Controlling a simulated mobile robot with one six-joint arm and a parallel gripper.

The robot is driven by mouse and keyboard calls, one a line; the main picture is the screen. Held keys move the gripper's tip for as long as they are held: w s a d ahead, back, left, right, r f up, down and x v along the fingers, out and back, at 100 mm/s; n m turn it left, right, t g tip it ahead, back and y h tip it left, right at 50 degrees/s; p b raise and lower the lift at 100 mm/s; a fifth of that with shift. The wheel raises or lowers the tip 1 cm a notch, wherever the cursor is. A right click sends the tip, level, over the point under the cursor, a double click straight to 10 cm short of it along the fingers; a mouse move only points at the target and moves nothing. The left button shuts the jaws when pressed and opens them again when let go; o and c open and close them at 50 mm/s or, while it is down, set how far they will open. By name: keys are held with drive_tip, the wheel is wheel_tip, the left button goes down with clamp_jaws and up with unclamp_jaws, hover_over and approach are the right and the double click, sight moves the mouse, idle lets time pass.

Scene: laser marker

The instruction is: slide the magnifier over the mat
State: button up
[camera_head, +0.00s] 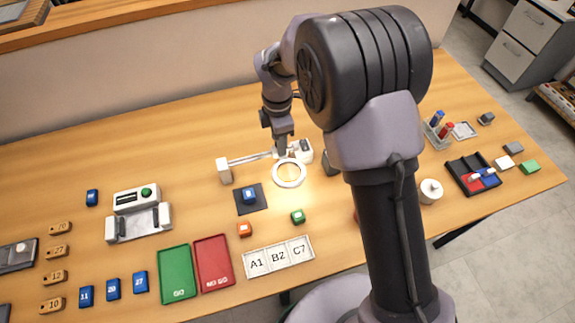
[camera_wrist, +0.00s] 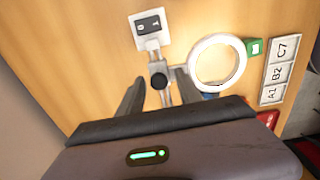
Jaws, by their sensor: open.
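The magnifier (camera_head: 289,174) is a white ring lens on a rail (camera_head: 250,159); it also shows in the wrist view (camera_wrist: 193,62). The dark mat (camera_head: 241,209) lies left of and nearer than the ring, with a blue block (camera_head: 249,194) on it. The ring is beside the mat, not over it. My gripper (camera_head: 283,146) is at the rail behind the ring. The mat is mostly hidden there.
A white end block (camera_head: 224,170) closes the rail's left end; a switch block (camera_head: 306,151) is at its right. Orange (camera_head: 245,230) and green (camera_head: 297,216) blocks lie in front, near the lettered tray (camera_head: 278,257). Green (camera_head: 176,272) and red (camera_head: 213,262) trays lie left of it.

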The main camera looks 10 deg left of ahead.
drive_tip(key=shift+s+d+f, duration=0.25)
drive_tip(key=shift+s+f, duration=0.25)
drive_tip(key=shift+f, duration=0.25)
drive_tip(key=c, duration=0.7)
drive_tip(key=shift+s+a+p, duration=0.15)
drive_tip(key=shift+s+a, duration=0.65)
drive_tip(key=shift+a, duration=0.9)
drive_tip(key=shift+s+a+p, duration=0.15)
drive_tip(key=shift+s+a, duration=0.6)
drive_tip(key=shift+a, duration=0.9)
drive_tip(key=shift+s+a+p, duration=0.15)
drive_tip(key=shift+s+a, duration=0.65)
drive_tip(key=shift+a, duration=0.9)
drive_tip(key=o, duration=0.6)
drive_tip(key=shift+o, duration=0.9)
drive_tip(key=shift+w+f, duration=0.1)
drive_tip(key=shift+w, duration=0.05)
drive_tip(key=p, duration=0.6)
approach(242, 163)
drive_tip(key=shift+w+a+r, duration=0.3)
drive_tip(key=shift+w+r, duration=0.05)
drive_tip(key=shift+w, duration=0.1)
